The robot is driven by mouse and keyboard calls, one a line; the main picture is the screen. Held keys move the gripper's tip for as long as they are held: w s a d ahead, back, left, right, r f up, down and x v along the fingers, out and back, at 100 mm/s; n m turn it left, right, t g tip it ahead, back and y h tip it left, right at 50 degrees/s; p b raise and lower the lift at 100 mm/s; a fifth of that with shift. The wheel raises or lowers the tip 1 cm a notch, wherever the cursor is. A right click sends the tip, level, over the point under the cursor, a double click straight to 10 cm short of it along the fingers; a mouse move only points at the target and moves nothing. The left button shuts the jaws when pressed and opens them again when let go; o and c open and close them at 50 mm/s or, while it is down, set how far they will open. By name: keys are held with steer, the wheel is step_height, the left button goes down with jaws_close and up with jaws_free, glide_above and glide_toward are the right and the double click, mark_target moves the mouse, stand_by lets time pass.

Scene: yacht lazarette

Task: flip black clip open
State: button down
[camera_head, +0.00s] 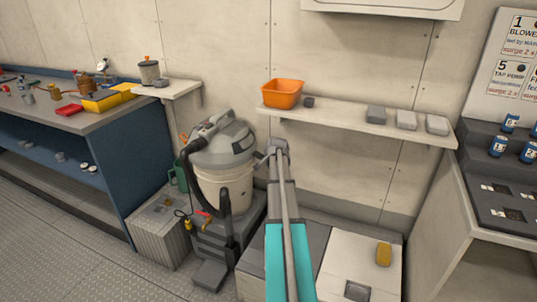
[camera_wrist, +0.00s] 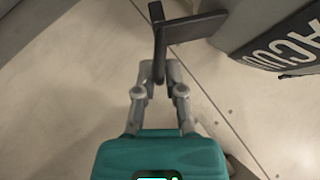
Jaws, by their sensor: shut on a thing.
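A grey vacuum head (camera_head: 230,143) sits on a cream bucket (camera_head: 222,186) in the head view. My gripper (camera_head: 277,151) is at the right side of the vacuum head, at about the height of its lower rim. In the wrist view, the black clip (camera_wrist: 159,38) is a dark upright bar with an arm reaching right toward the vacuum head (camera_wrist: 250,35). My gripper's fingers (camera_wrist: 158,72) are closed around the lower end of the bar. In the head view the clip is too small and covered by my gripper to make out.
A hose (camera_head: 187,175) hangs on the bucket's left. A wall shelf (camera_head: 345,120) with an orange bin (camera_head: 282,93) is behind and above my gripper. A blue workbench (camera_head: 145,150) stands at left. A low white-topped box (camera_head: 340,260) is below my arm.

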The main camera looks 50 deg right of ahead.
steer(key=shift+s+d, duration=0.1)
steer(key=c, duration=0.7)
jaws_free()
steer(key=shift+d, duration=0.1)
steer(key=shift+c, duration=0.2)
steer(key=shift+s, duration=0.1)
